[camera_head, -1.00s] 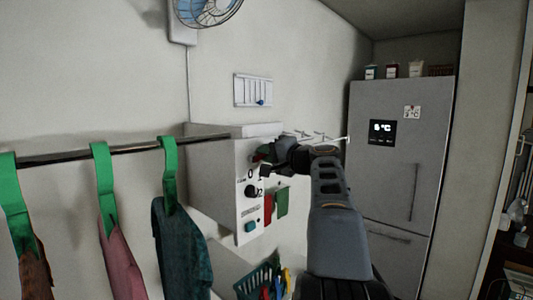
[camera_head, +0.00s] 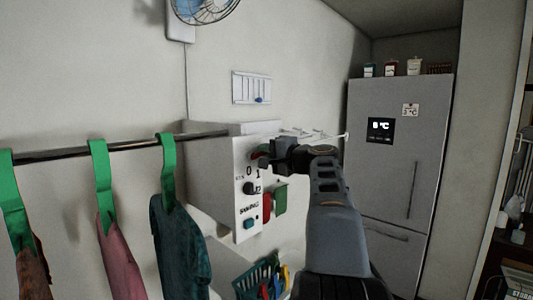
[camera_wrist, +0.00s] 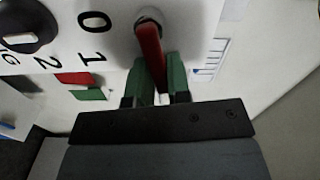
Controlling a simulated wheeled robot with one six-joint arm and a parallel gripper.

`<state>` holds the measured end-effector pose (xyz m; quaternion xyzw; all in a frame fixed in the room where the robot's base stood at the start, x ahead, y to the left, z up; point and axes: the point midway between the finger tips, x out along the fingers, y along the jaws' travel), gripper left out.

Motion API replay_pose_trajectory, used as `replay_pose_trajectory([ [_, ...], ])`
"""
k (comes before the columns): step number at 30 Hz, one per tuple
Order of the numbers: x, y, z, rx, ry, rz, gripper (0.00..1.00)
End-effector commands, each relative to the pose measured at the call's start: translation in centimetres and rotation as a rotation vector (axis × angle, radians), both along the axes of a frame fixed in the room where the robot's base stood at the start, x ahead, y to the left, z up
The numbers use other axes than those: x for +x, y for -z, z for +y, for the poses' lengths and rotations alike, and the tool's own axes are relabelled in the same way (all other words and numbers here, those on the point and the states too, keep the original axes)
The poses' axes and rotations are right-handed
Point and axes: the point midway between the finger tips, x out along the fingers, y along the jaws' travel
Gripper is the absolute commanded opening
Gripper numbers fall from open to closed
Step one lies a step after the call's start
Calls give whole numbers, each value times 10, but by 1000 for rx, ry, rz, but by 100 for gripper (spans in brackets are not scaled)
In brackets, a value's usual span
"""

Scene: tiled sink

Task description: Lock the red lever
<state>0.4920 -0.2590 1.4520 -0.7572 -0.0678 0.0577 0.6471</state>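The red lever (camera_wrist: 150,50) shows in the wrist view on the white face of a box, hanging from a round grey pivot, beside the printed marks 0, 1 and 2. My gripper (camera_wrist: 158,82) has one green fingertip on each side of the lever, close against it; its lower end lies between the fingers. In the head view my gripper (camera_head: 262,154) is at the upper part of the box front (camera_head: 244,215), and only a little of the red lever (camera_head: 254,156) shows there.
A rail (camera_head: 110,149) with hanging cloths runs left. A basket (camera_head: 258,278) is below; a fridge (camera_head: 395,150) stands right.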

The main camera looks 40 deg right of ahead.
Motion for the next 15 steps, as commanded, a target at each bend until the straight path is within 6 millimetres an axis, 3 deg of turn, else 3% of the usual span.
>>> replay_pose_trajectory([
  [7,0,0,0,-2,0,1,40],
  [15,-2,0,-1,-3,1,-1,40],
])
